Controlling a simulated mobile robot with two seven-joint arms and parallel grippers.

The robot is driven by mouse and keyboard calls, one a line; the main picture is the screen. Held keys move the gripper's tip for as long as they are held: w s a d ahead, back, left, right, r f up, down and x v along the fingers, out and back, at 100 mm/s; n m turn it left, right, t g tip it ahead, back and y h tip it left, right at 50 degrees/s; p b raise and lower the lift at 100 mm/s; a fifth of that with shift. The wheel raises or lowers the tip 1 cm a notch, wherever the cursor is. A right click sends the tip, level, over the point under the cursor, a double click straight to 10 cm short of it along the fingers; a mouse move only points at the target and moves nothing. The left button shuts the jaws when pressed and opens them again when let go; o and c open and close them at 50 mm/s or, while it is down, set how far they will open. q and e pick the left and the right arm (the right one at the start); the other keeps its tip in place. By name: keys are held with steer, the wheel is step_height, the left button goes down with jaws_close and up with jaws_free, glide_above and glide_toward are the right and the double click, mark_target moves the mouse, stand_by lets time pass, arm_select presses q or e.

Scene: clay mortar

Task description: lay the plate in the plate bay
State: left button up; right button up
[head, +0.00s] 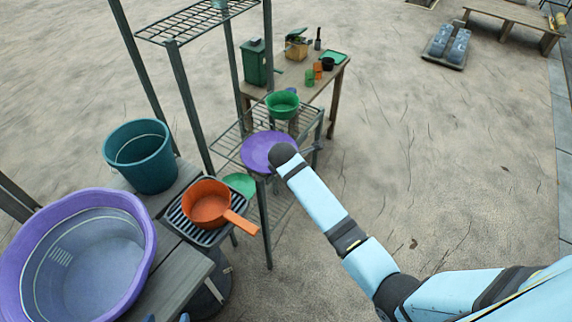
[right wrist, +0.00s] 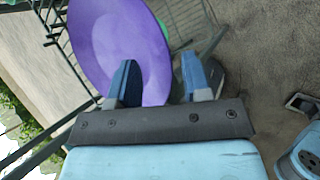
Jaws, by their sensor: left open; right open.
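The purple plate (head: 262,148) lies at the wire rack in the head view, at the end of my right arm. It also fills the upper middle of the right wrist view (right wrist: 115,45), looking tilted there. My right gripper (right wrist: 159,65) is open, with the plate just beyond and partly behind its fingers; I cannot tell whether they touch it. In the head view my right wrist hides these fingers. Only blue tips of my left gripper (head: 168,318) show at the bottom edge, by the grey bench. I cannot single out the plate bay on the rack (head: 232,145).
A green bowl (head: 283,105) and a green dish (head: 240,184) are around the rack. An orange pan (head: 208,203) sits on a ribbed drainer, near a teal bucket (head: 143,158) and a purple tub (head: 140,255). A wooden table (head: 335,75) stands behind.

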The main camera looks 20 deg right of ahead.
steer(key=shift+x, duration=1.05)
jaws_close()
